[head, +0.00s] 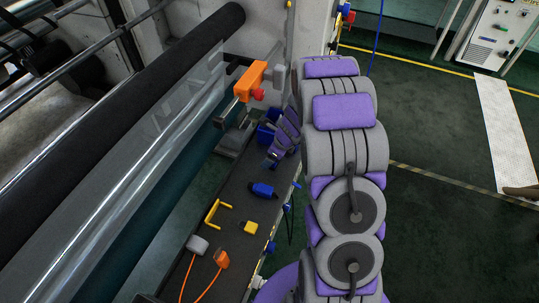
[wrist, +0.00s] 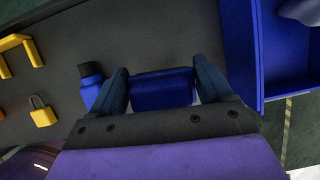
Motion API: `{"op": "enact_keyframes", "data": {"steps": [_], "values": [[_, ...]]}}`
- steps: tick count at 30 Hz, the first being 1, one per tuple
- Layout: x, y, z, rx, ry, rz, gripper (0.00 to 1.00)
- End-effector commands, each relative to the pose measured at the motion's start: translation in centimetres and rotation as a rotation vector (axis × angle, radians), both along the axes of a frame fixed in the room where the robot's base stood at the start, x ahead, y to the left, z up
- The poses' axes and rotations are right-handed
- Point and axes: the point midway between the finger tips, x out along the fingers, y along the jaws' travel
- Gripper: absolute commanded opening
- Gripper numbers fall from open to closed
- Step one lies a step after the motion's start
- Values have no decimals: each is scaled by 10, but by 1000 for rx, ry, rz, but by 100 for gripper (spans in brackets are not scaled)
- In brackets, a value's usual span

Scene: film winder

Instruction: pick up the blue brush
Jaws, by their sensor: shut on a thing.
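My gripper (wrist: 163,82) is shut on a blue block-shaped thing, which I take to be the blue brush (wrist: 162,90). The brush sits between the two dark fingers in the wrist view, and its lower part is hidden by the gripper body. In the head view my gripper (head: 272,160) is low over the dark bench, and the brush cannot be made out there. I cannot tell whether the brush touches the bench.
A blue item with a dark end (head: 262,190) lies on the bench (head: 238,180), just left of my fingers in the wrist view (wrist: 91,86). A blue bin (wrist: 236,50) is close on the right. A yellow handle (head: 214,214), yellow padlock (head: 250,228) and orange clamp (head: 248,82) are around.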

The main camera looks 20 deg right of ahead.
Motion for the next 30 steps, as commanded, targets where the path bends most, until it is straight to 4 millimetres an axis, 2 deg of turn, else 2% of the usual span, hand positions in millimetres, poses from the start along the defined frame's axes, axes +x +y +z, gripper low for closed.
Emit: {"op": "enact_keyframes", "data": {"steps": [12,18,24,30], "values": [[-83,-2,7,4,3,-4,48],[-117,-4,10,4,2,-3,48],[-140,-5,12,4,3,-1,48],[-146,-4,12,3,2,2,48]]}}
